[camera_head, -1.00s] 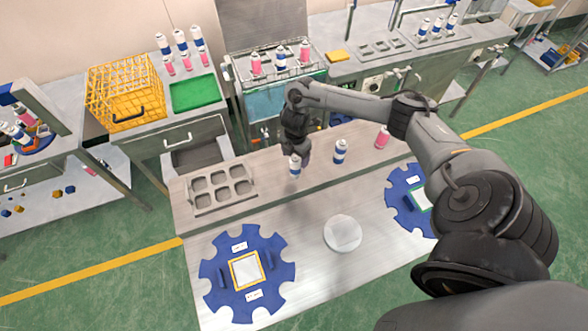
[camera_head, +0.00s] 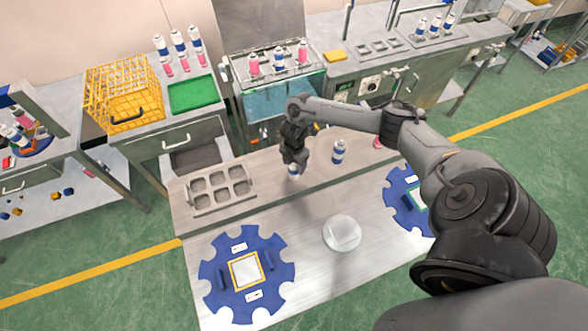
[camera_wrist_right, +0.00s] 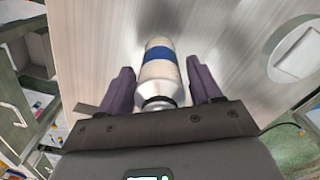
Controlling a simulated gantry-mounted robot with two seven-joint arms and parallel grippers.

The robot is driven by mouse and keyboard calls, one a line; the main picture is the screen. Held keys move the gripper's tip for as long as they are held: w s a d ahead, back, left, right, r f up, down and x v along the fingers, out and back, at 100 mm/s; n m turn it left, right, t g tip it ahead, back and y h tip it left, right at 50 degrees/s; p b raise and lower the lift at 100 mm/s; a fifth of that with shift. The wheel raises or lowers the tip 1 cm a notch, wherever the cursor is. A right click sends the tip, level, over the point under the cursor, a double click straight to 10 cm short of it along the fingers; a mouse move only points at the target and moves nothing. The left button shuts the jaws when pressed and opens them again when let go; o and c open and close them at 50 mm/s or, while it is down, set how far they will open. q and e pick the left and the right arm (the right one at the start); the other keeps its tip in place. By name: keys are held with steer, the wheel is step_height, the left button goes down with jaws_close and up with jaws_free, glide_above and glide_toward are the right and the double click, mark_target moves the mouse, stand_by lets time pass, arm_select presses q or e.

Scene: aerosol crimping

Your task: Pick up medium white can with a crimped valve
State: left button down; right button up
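A white can with a blue band (camera_head: 293,171) stands on the work table; my right gripper (camera_head: 295,160) is down over its top. In the right wrist view the can (camera_wrist_right: 160,68) lies between the two purple fingers, with a gap visible on each side. The fingers look open and not closed on it. A similar white and blue can (camera_head: 338,152) stands to the right, and a pink can (camera_head: 377,142) is partly behind my arm. My left gripper is not in view.
A metal tray with empty square pockets (camera_head: 221,206) lies left of the can. Another blue plate (camera_head: 399,204) is at right, near my arm. Bare table lies between them.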

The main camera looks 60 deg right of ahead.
steer(key=c, duration=0.8)
steer(key=shift+r, duration=0.1)
